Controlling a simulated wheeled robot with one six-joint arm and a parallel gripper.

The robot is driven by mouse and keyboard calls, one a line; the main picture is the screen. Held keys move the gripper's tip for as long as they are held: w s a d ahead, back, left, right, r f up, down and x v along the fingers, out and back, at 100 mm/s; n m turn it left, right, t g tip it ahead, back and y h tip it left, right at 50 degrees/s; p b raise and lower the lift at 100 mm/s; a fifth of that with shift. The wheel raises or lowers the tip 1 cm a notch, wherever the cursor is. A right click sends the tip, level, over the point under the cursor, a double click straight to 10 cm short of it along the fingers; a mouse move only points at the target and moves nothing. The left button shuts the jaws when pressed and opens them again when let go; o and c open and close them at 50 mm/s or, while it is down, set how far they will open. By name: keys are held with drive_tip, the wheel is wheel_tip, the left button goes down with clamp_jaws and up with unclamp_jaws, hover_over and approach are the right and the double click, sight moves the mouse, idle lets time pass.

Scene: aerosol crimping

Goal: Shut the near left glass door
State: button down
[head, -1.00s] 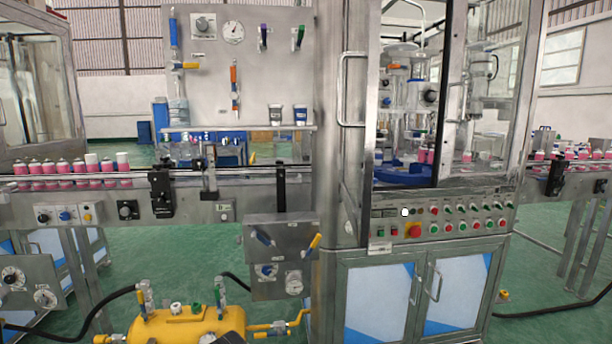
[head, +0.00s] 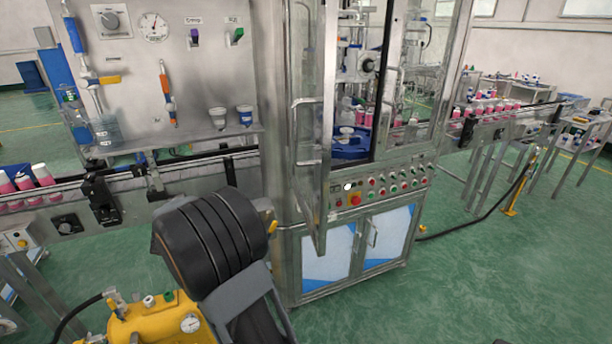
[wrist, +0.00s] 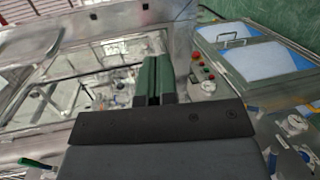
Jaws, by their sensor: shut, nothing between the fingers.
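The near left glass door (head: 328,130) stands swung open toward me at the front left of the crimping cabinet, seen nearly edge-on in the head view. Its long bar handle (head: 296,130) is on its left face. The cabinet opening beside it shows the machine inside. My gripper (wrist: 152,70) shows in the wrist view with its dark green fingers together and empty. In the head view my black arm reaches up at lower centre, left of the door, and the fingertips do not show. I cannot tell whether the fingers touch the door.
A button panel (head: 395,183) is below the opening, above the lower cabinet doors (head: 327,258). A conveyor (head: 60,190) with pink cans runs at left, under a gauge panel (head: 150,60). A yellow tank (head: 150,320) stands at lower left. The green floor at right is mostly clear.

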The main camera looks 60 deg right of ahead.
wheel_tip(320, 180, up, 4)
drive_tip(key=d+m+g+h+p, duration=0.1)
drive_tip(key=d+p, duration=0.1)
drive_tip(key=p, duration=0.3)
approach(316, 206)
drive_tip(key=shift+g, duration=0.4)
drive_tip(key=x, duration=0.5)
drive_tip(key=shift+d+f, duration=0.3)
drive_tip(key=shift+d, duration=0.15)
drive_tip(key=shift+p+x, duration=0.5)
drive_tip(key=shift+x, duration=0.5)
